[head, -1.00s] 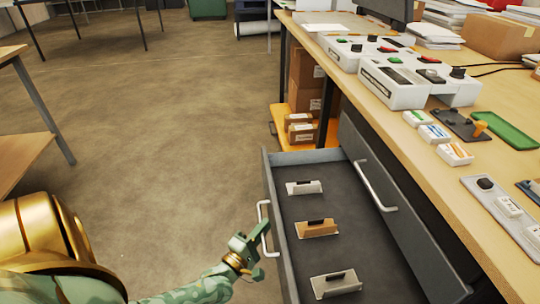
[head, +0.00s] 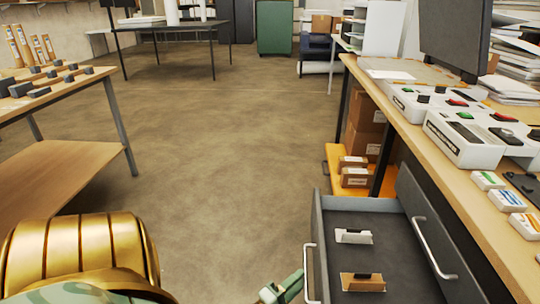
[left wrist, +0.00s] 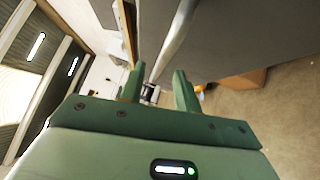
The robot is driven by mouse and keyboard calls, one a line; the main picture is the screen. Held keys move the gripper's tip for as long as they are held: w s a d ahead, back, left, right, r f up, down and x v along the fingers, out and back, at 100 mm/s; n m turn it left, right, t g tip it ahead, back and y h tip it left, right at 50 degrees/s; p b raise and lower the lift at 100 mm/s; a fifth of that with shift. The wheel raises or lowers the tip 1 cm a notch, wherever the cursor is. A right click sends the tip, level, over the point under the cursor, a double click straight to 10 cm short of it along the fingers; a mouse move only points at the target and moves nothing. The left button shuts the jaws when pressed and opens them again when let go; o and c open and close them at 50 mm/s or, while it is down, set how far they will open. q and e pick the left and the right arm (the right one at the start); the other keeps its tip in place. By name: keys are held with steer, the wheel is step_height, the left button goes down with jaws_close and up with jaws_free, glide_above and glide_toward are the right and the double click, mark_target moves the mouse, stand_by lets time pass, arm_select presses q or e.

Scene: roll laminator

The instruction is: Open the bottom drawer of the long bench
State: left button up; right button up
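The bottom drawer (head: 317,235) of the long bench (head: 490,235) stands pulled out, below a closed upper drawer (head: 407,195). Its pale bar handle (head: 308,275) is on the front at the left. My left gripper (head: 284,288) is just left of this handle, partly cut off by the lower picture edge. In the left wrist view the left gripper (left wrist: 157,82) has its two green fingers spread. The handle bar (left wrist: 172,42) runs through the gap between them in the picture. I cannot tell whether they touch it. My right gripper is not in view.
The drawer holds a white item (head: 354,236) and a brown item (head: 361,282). Cartons (head: 354,177) sit on an orange shelf under the bench. A wooden table (head: 70,80) stands at the left. The floor (head: 220,150) between is clear.

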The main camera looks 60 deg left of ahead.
arm_select(q)
steer(key=s+d+f+p, duration=0.1)
steer(key=s, duration=1.1)
steer(key=shift+s+d+f, duration=0.2)
steer(key=shift+d+f, duration=0.15)
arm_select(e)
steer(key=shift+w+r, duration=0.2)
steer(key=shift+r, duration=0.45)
